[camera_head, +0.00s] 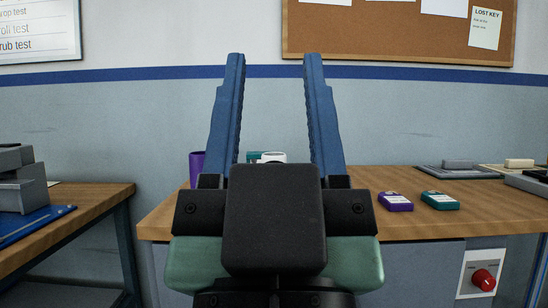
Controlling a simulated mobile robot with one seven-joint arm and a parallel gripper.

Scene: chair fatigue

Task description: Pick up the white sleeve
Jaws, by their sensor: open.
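My gripper (273,62) is open and empty, with its two blue ridged fingers pointing up in the middle of the view. Between the fingers, low down, a small white rounded thing (273,157), apparently the white sleeve, shows on the wooden bench behind. My gripper's dark body hides its lower part. A teal thing (253,157) is just left of it, and a purple cylinder (196,167) stands further left, partly behind the left finger. The gripper is in front of these things and holds none of them.
The wooden bench (425,222) carries a purple packet (395,201), a teal packet (440,200) and a grey tray (458,173). A second bench (92,205) at left holds grey equipment (22,180). A red knob (484,280) is below the right bench. A gap separates the benches.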

